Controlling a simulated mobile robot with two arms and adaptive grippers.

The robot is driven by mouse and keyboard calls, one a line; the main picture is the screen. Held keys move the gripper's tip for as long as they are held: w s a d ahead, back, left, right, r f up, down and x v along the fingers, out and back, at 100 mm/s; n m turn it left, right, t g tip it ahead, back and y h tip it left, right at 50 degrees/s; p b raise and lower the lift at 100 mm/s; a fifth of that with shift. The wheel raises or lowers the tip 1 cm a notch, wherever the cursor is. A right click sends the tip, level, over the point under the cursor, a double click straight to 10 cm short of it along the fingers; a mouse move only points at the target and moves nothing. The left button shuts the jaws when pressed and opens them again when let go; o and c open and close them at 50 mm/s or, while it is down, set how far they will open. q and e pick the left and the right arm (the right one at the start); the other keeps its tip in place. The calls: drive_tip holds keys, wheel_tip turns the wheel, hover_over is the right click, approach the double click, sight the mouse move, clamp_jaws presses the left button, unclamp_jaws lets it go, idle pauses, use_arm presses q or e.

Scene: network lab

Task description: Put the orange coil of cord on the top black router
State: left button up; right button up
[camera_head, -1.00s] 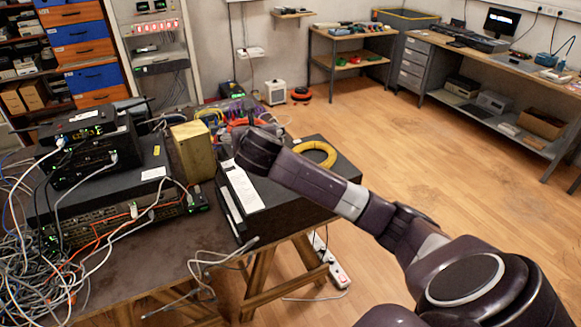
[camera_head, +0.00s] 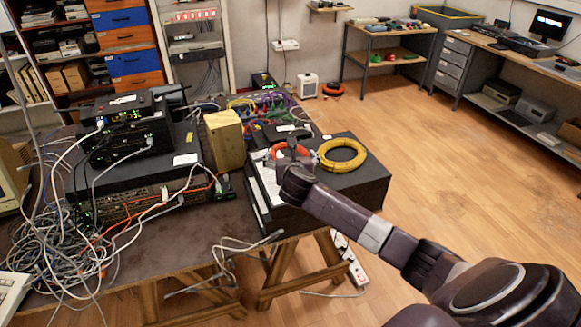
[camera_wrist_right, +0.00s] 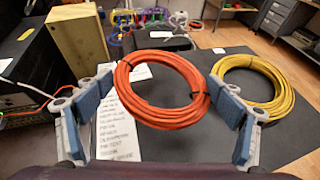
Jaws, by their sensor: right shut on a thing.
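The orange coil of cord (camera_head: 291,149) is at my right gripper (camera_head: 297,170), over the paper-covered left part of a large black case. In the right wrist view the coil (camera_wrist_right: 161,90) lies between the two blue-padded fingers of the right gripper (camera_wrist_right: 163,103), which is shut on it. I cannot tell how far it is above the case. The top black router (camera_head: 125,105) sits on a stack of equipment on the table, to the left of the gripper, with cables plugged in. My left gripper is not in view.
A yellow coil (camera_head: 342,155) lies on the large black case (camera_head: 345,184), right of the orange one. A yellowish box (camera_head: 225,139) stands between router stack and case. Tangled cables (camera_head: 70,240) cover the table's left. Bare tabletop (camera_head: 195,235) shows in front of the stack.

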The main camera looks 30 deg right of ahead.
wheel_tip(320, 180, down, 4)
drive_tip(key=shift+f, duration=0.15)
drive_tip(key=o, duration=1.1)
drive_tip(key=shift+s, duration=0.1)
drive_tip(key=v, duration=1.2)
